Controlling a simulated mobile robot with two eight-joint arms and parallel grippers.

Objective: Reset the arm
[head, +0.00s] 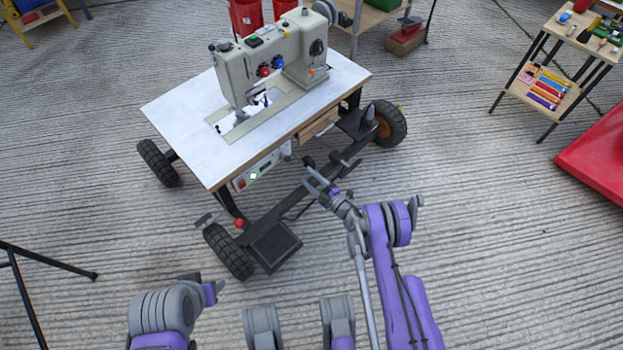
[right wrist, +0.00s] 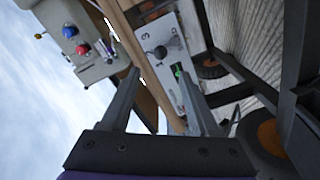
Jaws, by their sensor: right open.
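My right gripper (head: 313,180) is open and empty in front of the sewing machine table (head: 181,121), near its front edge. In the right wrist view its two fingers (right wrist: 162,76) are spread apart, with the control panel (right wrist: 163,62) beyond them. The panel also shows in the head view (head: 264,167), under the tabletop's front edge, with a small green light. My right arm reaches up from the bottom right.
A beige sewing machine (head: 271,58) stands on the wheeled table. A foot pedal (head: 273,247) sits low at the front. A shelf of tools (head: 545,88) and a red mat (head: 600,155) are at the right. The floor between is clear.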

